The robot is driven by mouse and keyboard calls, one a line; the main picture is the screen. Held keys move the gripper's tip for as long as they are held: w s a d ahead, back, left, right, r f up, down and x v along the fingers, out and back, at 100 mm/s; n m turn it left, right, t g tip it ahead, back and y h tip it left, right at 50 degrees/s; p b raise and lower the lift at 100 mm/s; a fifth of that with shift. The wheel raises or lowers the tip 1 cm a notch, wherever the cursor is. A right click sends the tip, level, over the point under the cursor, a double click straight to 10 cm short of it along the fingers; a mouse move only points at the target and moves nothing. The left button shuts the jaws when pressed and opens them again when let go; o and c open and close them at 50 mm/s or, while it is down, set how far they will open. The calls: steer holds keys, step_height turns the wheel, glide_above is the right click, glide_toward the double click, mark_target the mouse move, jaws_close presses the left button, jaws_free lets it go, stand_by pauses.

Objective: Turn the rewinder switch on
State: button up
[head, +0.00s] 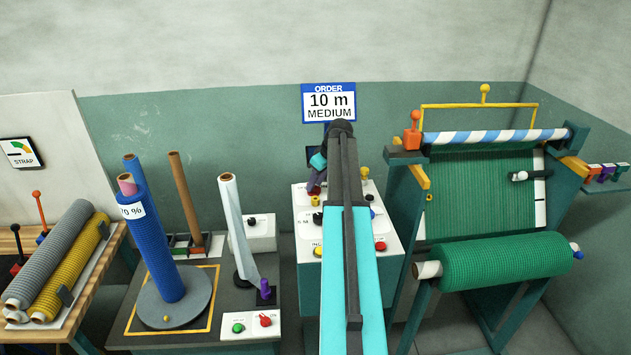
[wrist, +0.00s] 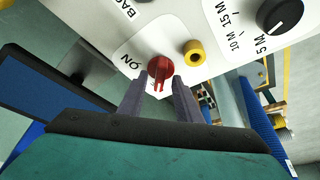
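The red rotary switch (wrist: 161,69) sits on a white panel in the wrist view, with the printed word ON to its left. My gripper (wrist: 160,84) is open, with one finger on each side of the knob's lower part. I cannot tell whether the fingers touch the knob. In the head view my gripper (head: 316,188) is at the upper left of the white-topped cabinet (head: 304,226), below the order sign.
Red (head: 380,247) and yellow (head: 318,251) buttons are at the cabinet's front. A blue roll (head: 152,245) stands to the left; a green netting roll (head: 505,262) lies to the right.

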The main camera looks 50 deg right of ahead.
steer(key=shift+w+f, duration=0.1)
steer(key=shift+f, duration=0.15)
jaws_close()
